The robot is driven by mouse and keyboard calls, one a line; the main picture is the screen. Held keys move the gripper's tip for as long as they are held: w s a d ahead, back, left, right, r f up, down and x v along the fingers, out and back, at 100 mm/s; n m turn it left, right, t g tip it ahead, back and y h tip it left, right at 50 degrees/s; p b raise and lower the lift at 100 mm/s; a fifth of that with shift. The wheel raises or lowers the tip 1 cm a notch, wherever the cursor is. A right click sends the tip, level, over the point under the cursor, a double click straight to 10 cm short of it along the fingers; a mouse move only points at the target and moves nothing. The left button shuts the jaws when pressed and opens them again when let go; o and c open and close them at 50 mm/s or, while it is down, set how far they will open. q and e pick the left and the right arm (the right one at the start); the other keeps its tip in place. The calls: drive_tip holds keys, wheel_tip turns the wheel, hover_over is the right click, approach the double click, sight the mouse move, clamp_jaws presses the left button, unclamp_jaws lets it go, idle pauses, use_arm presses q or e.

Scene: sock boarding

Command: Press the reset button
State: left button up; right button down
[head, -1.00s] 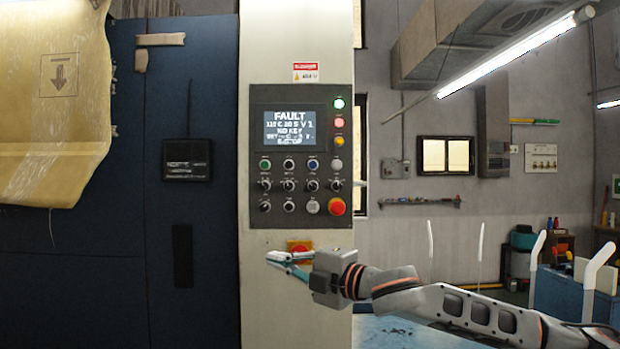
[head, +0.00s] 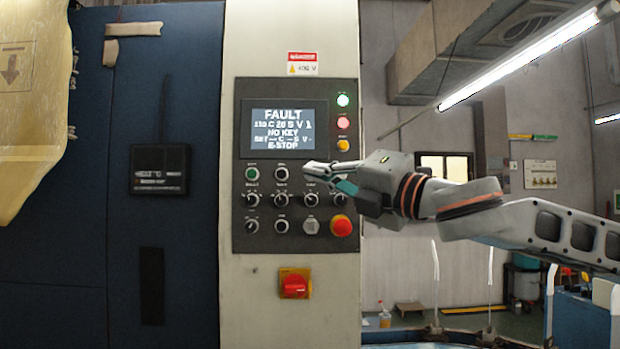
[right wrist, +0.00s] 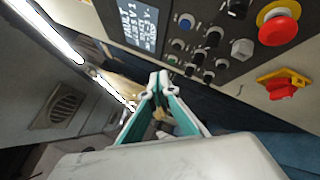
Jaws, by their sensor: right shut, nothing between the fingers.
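The control panel (head: 250,225) is dark and upright on a pale column. Its screen (head: 283,128) reads FAULT, NO KEY and E-STOP. A green button (head: 251,174) and a dark-centred button (head: 281,173) sit in the row below. A blue button shows in the right wrist view (right wrist: 186,20); in the head view my gripper covers its place. Button labels are too small to read, so which is reset cannot be told. My right gripper (head: 306,168) is shut and empty, its fingertips in front of the panel's upper button row; contact cannot be told. It also shows in the right wrist view (right wrist: 160,80).
A red emergency-stop button (head: 342,226) and a pale square-looking button (head: 311,226) are low on the panel, below several knobs. Lamps in green, red and amber (head: 343,122) line its right edge. A red rotary switch (head: 294,286) on a yellow plate is below.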

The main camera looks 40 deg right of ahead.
idle(0.3)
drive_tip(key=w+d+p, duration=0.2)
drive_tip(key=w+d, duration=0.3)
drive_tip(key=w, duration=0.1)
drive_tip(key=shift+w+d, duration=0.3)
drive_tip(key=shift+w, duration=0.05)
idle(0.7)
drive_tip(key=shift+w+d+p, duration=0.1)
drive_tip(key=shift+d+p, duration=0.05)
drive_tip(key=shift+p, duration=0.2)
idle(0.5)
drive_tip(key=shift+w+d, duration=0.15)
drive_tip(key=shift+w, duration=0.05)
